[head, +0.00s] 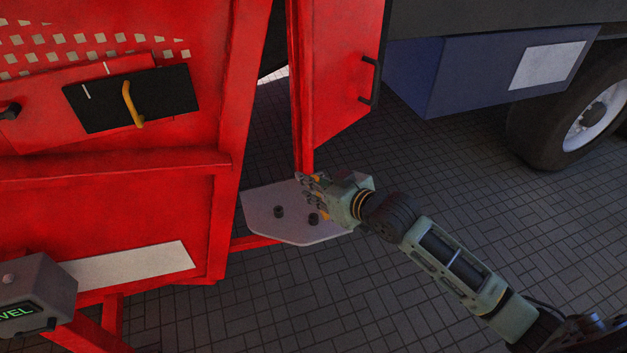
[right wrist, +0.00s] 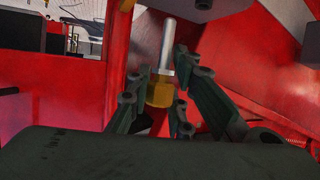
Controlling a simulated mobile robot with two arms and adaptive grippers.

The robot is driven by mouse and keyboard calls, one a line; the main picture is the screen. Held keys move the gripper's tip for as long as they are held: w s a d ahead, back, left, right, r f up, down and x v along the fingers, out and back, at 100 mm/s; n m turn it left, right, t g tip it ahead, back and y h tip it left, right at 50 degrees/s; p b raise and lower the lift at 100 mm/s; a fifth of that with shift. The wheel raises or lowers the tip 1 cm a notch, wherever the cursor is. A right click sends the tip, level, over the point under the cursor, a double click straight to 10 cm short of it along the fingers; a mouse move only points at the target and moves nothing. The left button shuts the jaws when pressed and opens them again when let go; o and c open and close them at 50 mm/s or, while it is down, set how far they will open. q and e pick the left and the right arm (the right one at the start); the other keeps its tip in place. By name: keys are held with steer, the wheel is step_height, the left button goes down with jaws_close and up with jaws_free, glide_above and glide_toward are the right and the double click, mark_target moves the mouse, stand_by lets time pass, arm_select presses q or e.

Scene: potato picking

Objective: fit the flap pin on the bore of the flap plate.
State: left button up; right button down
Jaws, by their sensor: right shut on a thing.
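My right gripper (head: 312,193) is over the right part of a light grey plate (head: 262,201), which seems to be the flap plate. In the right wrist view my right gripper (right wrist: 166,88) is shut on the flap pin (right wrist: 168,46), a silver shaft with a yellow base. The fingers are around the yellow base and the shaft points up in that picture. Two dark round features, a left one (head: 279,211) and a right one (head: 314,219), show on the plate. I cannot tell which is the bore, or whether the pin touches the plate. My left gripper is not in view.
A red machine frame (head: 229,165) stands left of the plate. A red door (head: 340,70) with a black handle (head: 370,80) rises behind my gripper. A blue box (head: 450,75) and a wheel (head: 585,125) are at the right. Paved floor (head: 450,170) lies open between.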

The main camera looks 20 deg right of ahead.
step_height(320, 180, down, 4)
steer(key=shift+r+b, duration=0.15)
steer(key=shift+b, duration=0.75)
steer(key=shift+f, duration=0.35)
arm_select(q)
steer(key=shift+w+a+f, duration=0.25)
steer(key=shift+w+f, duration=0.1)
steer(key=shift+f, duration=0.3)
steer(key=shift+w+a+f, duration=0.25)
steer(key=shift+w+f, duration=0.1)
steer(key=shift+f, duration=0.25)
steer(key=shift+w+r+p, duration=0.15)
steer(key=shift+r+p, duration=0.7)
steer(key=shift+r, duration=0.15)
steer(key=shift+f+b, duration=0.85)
arm_select(e)
steer(key=shift+f, duration=1.7)
steer(key=c, duration=1.5)
jaws_free()
steer(key=v, duration=1.2)
